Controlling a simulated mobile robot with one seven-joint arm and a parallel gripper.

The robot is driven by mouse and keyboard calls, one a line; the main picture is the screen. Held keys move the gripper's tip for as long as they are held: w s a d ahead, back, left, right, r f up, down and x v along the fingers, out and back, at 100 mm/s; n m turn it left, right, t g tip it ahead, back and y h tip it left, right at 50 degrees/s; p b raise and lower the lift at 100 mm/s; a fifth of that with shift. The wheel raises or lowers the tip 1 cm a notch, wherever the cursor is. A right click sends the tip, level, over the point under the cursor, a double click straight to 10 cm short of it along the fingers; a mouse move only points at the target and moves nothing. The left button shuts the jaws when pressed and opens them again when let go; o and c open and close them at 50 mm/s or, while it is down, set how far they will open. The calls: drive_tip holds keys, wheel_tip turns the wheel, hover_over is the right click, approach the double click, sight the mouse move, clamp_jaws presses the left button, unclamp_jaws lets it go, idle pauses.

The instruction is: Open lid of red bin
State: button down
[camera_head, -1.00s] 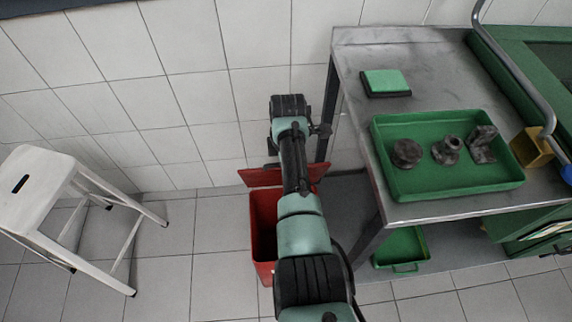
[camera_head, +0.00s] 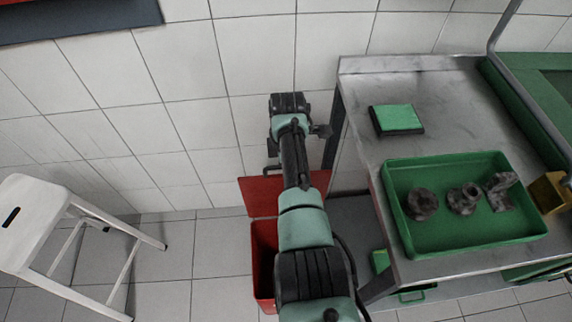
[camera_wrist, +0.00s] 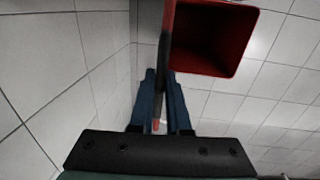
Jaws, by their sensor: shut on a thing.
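The red bin (camera_head: 264,251) stands on the floor beside the bench, partly hidden by my arm. Its red lid (camera_head: 261,193) is swung up at the back, toward the wall, and the bin's mouth is open. In the wrist view the lid (camera_wrist: 168,25) shows nearly edge-on as a narrow strip, and the bin's empty-looking inside (camera_wrist: 208,38) shows to its right. My gripper (camera_wrist: 161,84) is shut on the lid's edge, with the blue fingers on either side of it.
A metal bench (camera_head: 364,157) stands close on the right, bearing a green tray (camera_head: 466,232) with dark metal parts and a green-topped block (camera_head: 396,119). A white stool (camera_head: 38,215) stands at the left. The tiled wall is close behind the bin. Floor between stool and bin is clear.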

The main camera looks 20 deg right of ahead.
drive_tip(key=c, duration=0.9)
unclamp_jaws()
wheel_tip(320, 180, up, 13)
drive_tip(key=s+p, duration=0.1)
drive_tip(key=p, duration=0.1)
drive_tip(key=shift+s+a, duration=0.2)
drive_tip(key=shift+a, duration=0.05)
